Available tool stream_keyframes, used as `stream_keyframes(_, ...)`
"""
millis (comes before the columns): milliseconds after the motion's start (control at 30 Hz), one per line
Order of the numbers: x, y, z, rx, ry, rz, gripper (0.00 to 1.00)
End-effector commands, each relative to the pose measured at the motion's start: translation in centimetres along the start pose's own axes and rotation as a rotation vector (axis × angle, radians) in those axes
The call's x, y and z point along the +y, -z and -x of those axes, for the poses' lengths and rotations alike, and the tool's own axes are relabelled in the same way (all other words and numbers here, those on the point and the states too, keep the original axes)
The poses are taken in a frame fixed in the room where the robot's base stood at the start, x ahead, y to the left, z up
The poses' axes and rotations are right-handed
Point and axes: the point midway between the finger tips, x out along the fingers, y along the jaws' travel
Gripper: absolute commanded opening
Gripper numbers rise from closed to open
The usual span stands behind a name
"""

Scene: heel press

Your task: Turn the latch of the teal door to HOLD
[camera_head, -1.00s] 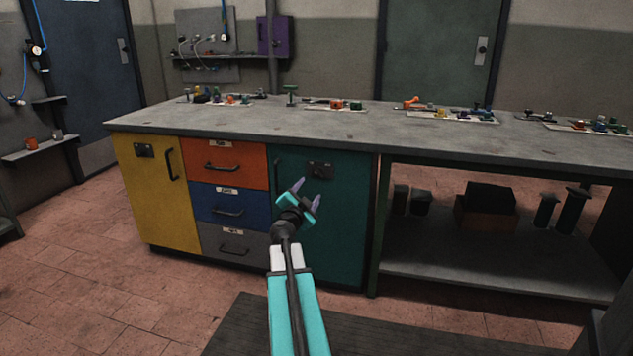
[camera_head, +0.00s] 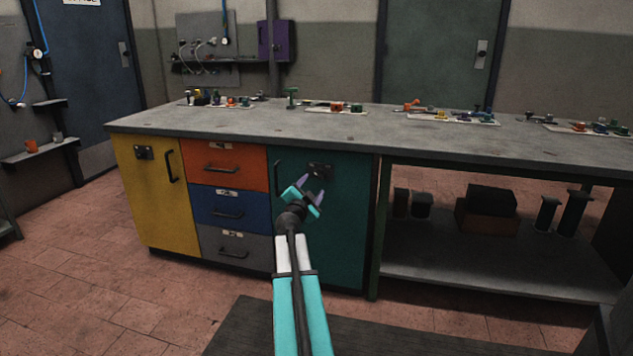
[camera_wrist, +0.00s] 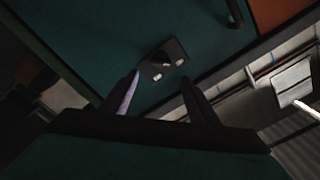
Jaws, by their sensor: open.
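The teal door (camera_head: 345,235) is the right-hand front of the cabinet under the bench and looks shut. Its latch is a small dark plate (camera_head: 320,170) near the top of the door. In the wrist view the latch plate (camera_wrist: 163,61) shows small pale marks and a dark part, too dim to read. My gripper (camera_head: 313,188) is open and empty, its fingers pointing at the door just below the latch. In the wrist view the gripper's two fingers (camera_wrist: 158,90) are spread apart, with the latch beyond and between the tips. I cannot tell any contact.
A dark handle (camera_head: 277,178) is on the door's left edge. Left of it are orange (camera_head: 235,170), blue and grey drawers and a yellow door (camera_head: 158,205) with its own latch. The bench top (camera_head: 240,120) overhangs above. An open shelf (camera_head: 480,275) is right.

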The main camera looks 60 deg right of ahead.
Motion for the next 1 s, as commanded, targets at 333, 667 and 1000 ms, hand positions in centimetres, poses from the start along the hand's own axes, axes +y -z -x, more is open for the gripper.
stream_keyframes(333,0.1,-0.1,-3.3,0.001,-0.001,-0.001,0.55)
stream_keyframes(667,0.1,-0.1,-6.2,0.001,0.0,-0.001,0.55)
stream_keyframes(1000,0.1,0.0,-8.7,0.001,0.0,0.0,0.55)
